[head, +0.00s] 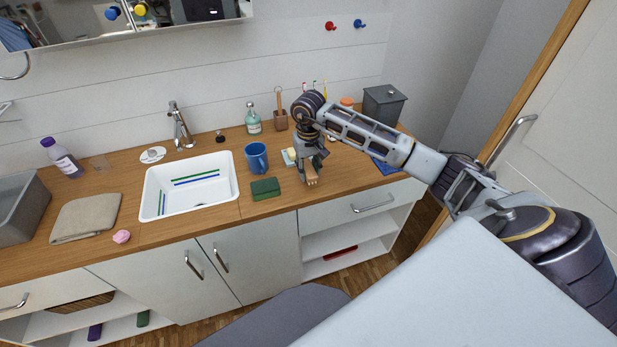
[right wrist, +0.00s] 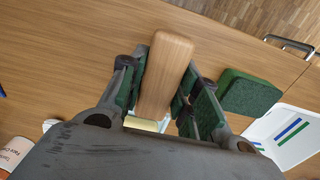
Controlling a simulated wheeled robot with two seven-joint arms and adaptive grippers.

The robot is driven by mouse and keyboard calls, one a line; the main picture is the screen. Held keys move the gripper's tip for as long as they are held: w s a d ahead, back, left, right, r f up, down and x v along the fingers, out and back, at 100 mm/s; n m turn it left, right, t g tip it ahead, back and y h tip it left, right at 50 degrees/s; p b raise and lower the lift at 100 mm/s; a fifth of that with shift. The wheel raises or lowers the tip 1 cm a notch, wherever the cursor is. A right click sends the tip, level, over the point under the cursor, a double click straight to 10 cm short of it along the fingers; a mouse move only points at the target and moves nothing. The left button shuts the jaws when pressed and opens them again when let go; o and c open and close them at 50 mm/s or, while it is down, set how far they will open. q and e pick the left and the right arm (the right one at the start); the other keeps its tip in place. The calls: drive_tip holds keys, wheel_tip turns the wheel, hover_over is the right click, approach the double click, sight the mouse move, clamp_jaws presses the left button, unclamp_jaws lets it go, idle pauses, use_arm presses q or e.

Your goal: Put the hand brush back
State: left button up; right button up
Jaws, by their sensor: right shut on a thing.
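The hand brush (head: 311,177) shows as a light wooden block between my right fingers. In the right wrist view the wood of the brush (right wrist: 166,72) runs lengthwise between the green-padded fingers. My right gripper (head: 312,162) is shut on it, pointing down over the counter near its front edge. The drawer (head: 361,207) below and to the right looks shut. My left gripper is not in view.
The white sink (head: 148,197) is further left. A soap dish (head: 289,158) sits close behind the gripper. A grey bin (head: 383,104) stands at the back right.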

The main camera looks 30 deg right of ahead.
drive_tip(key=shift+f, duration=1.8)
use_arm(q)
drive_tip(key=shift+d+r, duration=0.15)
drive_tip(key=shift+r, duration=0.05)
use_arm(e)
drive_tip(key=shift+f, duration=0.1)
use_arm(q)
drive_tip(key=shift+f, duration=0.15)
use_arm(e)
drive_tip(key=shift+f, duration=0.1)
drive_tip(key=o, duration=1)
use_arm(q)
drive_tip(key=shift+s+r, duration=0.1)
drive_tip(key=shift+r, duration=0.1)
use_arm(e)
drive_tip(key=shift+r, duration=0.2)
